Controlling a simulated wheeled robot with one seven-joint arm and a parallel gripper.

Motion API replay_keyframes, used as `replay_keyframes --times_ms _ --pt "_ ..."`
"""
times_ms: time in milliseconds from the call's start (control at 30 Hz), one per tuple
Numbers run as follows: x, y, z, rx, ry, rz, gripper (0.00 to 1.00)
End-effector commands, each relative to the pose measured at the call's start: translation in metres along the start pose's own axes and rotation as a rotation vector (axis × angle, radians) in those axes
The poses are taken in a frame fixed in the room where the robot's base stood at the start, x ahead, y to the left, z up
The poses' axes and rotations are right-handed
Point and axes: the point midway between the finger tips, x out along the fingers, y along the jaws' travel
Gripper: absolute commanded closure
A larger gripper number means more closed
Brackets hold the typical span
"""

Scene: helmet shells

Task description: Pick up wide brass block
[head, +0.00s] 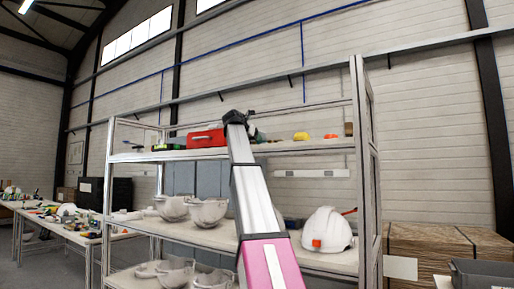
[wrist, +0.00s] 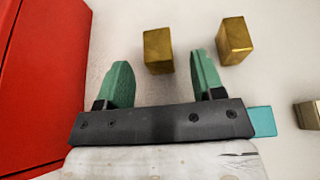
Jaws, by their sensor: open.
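In the wrist view, my gripper (wrist: 161,66) is open, with its two green fingers apart and nothing held. One brass block (wrist: 158,51) lies on the pale surface just ahead, in line with the gap between the fingertips. A second brass block (wrist: 235,40) lies to its right, beyond the right finger. A third, duller brass-coloured block (wrist: 309,115) is cut off by the right edge. I cannot tell which is the wide one. In the head view, my gripper (head: 236,118) is over the upper shelf, and the blocks near it cannot be made out.
A red box (wrist: 32,75) stands close to the left finger; it also shows on the shelf in the head view (head: 206,138). A teal piece (wrist: 262,121) shows beside the gripper's right end.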

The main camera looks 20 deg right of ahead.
Motion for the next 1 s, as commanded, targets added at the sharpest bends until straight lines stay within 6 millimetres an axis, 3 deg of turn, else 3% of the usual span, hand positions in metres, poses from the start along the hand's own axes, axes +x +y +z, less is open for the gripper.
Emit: replay_keyframes --times_ms 200,433,467,633,1000 --pt "0.029 0.001 0.002 0.001 0.0 -0.001 0.38" --pt "0.033 0.001 0.0 0.0 0.001 0.0 0.38" --pt "0.033 0.001 0.0 0.0 0.002 0.0 0.42" --pt "0.033 0.001 -0.001 0.0 0.003 -0.001 0.97" --pt "0.032 0.002 -0.002 0.0 0.008 0.001 1.0"
